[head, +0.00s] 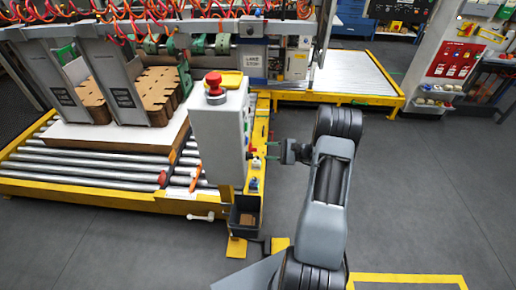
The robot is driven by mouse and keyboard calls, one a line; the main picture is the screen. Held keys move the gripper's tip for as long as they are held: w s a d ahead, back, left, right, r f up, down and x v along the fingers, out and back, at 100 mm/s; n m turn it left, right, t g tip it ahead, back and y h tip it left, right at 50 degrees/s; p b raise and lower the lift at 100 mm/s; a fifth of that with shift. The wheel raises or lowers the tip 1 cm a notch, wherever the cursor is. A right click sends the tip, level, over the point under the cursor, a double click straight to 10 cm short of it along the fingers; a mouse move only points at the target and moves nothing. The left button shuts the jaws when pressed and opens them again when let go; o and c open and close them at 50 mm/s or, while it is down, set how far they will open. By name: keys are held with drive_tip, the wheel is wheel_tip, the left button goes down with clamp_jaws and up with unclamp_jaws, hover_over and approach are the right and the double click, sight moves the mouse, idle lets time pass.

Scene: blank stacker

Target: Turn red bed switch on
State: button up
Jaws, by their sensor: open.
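The roller bed (75,165) with a yellow frame lies left, carrying cardboard stacks (158,88) between grey plates. A dark bin (245,212) hangs below the box. A second conveyor (340,72) stands behind.

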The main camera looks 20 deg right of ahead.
sight(253, 150)
drive_tip(key=shift+p+x, duration=0.4)
drive_tip(key=shift+x, duration=1.9)
clamp_jaws()
